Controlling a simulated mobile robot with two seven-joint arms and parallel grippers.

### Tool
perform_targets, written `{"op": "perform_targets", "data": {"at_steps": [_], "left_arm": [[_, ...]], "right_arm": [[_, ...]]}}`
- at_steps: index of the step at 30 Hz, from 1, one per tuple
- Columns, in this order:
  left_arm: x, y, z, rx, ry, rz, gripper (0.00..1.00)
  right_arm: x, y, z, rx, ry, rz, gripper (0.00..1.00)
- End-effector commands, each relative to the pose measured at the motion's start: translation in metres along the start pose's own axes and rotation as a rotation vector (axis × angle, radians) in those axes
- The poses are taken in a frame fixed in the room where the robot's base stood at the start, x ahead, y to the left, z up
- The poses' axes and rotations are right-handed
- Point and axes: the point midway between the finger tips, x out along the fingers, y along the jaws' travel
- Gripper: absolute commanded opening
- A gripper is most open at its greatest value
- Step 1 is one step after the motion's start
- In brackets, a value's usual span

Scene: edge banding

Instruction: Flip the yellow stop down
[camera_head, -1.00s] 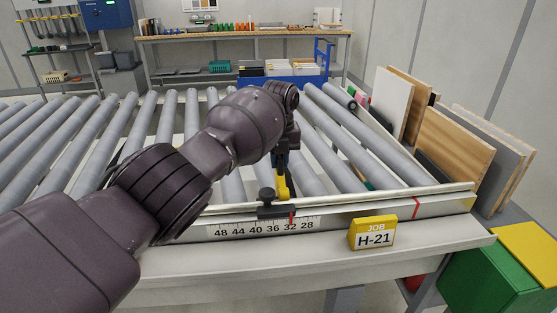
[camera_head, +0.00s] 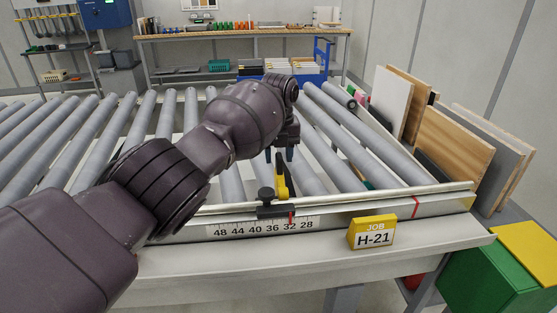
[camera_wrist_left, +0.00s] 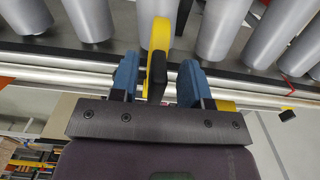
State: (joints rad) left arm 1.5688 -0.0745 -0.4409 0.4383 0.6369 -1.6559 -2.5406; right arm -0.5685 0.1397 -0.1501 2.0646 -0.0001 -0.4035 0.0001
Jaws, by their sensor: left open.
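The yellow stop (camera_head: 281,183) stands up at the fence rail, just right of a black clamp knob (camera_head: 266,194), above the ruler. A dark piece runs along its upper part. My left gripper (camera_head: 280,154) is above and just behind it in the head view, with blue fingertips spread apart. In the left wrist view the yellow stop (camera_wrist_left: 160,38) with its black end shows between the open fingers (camera_wrist_left: 157,82), with gaps on both sides. I cannot tell whether a finger touches it. My right gripper is not in view.
Grey rollers (camera_head: 318,115) lie behind the fence rail (camera_head: 350,198). A yellow job sign (camera_head: 372,233) stands on the front ledge. Boards (camera_head: 452,147) lean at the right. My left arm covers the left part of the rollers.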

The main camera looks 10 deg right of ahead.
Motion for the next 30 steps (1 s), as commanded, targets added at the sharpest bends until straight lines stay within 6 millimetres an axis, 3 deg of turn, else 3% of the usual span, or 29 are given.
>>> {"op": "perform_targets", "data": {"at_steps": [6,13,19,30], "left_arm": [[-0.044,0.000,0.000,0.000,-0.004,-0.001,0.43],[-0.075,0.000,0.000,0.000,0.001,0.001,0.43],[-0.086,0.000,-0.001,0.000,0.004,0.002,0.43],[-0.087,0.000,-0.001,0.000,0.003,0.001,0.43]], "right_arm": [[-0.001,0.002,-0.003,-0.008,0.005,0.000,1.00],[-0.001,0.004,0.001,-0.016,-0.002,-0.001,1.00],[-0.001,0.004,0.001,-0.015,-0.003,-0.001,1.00],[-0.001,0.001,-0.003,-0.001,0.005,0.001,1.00]]}}
